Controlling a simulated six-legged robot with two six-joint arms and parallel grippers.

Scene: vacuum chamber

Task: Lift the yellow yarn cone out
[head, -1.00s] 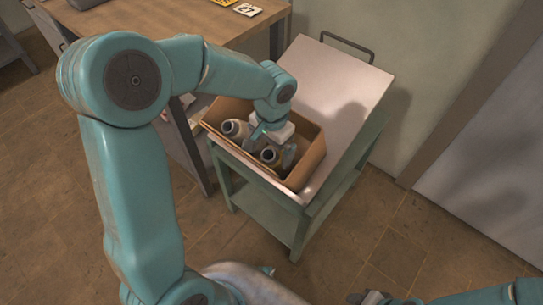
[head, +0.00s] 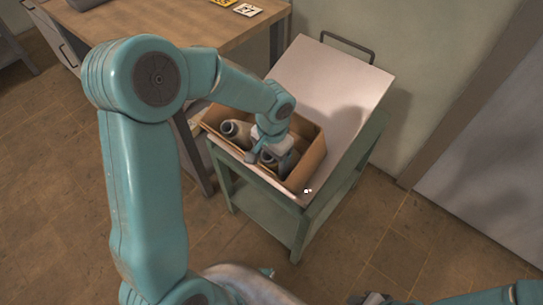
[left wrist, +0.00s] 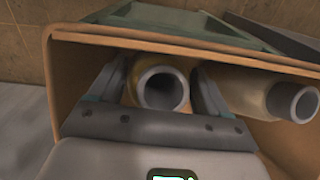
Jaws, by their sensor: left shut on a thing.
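The yellow yarn cone (left wrist: 128,84) stands between my left gripper's two fingers in the left wrist view, its grey hollow end facing the camera. Its dark ringed end (head: 267,158) also shows in the head view, inside the cardboard box (head: 311,160). My left gripper (head: 270,156) reaches down into the box and is shut on this cone, which is still within the box walls. The fingers hide most of its body. My right gripper (head: 372,298) is only partly in view at the bottom edge, and its jaws cannot be made out.
A second, paler cone (head: 238,131) lies tilted beside the held one; it shows at the right in the left wrist view (left wrist: 252,94). The box sits on a green cart with a pale top (head: 335,85), clear behind the box. A wooden desk (head: 180,25) stands at the back left.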

